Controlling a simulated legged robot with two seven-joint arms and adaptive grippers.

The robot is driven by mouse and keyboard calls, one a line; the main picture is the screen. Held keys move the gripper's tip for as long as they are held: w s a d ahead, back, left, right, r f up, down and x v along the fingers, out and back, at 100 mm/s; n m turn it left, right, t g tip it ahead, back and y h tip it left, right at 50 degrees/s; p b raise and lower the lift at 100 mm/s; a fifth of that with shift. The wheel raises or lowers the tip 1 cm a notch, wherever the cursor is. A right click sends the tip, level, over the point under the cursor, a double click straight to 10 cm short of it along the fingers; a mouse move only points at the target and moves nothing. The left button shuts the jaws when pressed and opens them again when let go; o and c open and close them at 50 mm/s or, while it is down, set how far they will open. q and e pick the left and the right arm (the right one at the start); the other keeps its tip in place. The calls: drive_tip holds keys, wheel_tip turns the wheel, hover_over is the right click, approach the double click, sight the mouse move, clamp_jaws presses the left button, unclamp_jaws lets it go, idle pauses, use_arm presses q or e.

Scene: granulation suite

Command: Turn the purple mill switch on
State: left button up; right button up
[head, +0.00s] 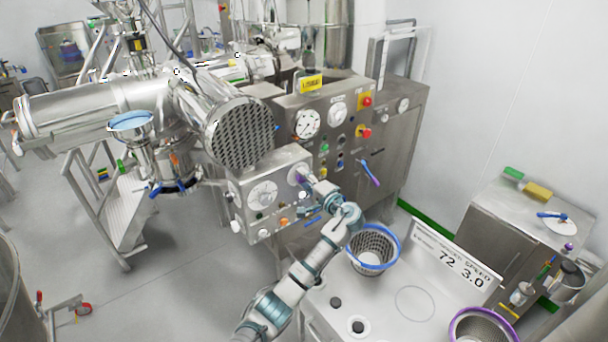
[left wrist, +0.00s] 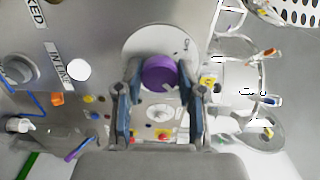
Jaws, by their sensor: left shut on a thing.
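The purple mill switch (left wrist: 160,72) is a round knob on a pale round dial plate (left wrist: 183,45), seen in the left wrist view. My left gripper (left wrist: 160,90) has its two fingers on either side of the knob and is shut on it. In the head view my left gripper (head: 307,182) reaches the right part of the small steel control box (head: 247,208). There it hides most of the switch, with only a bit of purple showing. The knob's exact setting is hard to read. My right gripper is in neither view.
A larger steel panel (head: 322,102) with gauges and red buttons stands behind. A perforated round mill end (head: 240,132) is just above the box. A blue-rimmed basket (head: 373,250) stands on the white bench (head: 400,318) near my left arm.

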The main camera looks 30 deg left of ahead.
use_arm(q)
drive_tip(key=shift+m, duration=0.4)
drive_tip(key=o, duration=1.1)
drive_tip(key=shift+w, duration=0.1)
drive_tip(key=shift+o, duration=0.2)
drive_tip(key=shift+w+f, duration=0.15)
drive_tip(key=v, duration=1.2)
drive_tip(key=shift+a+f, duration=0.1)
drive_tip(key=shift+f, duration=0.1)
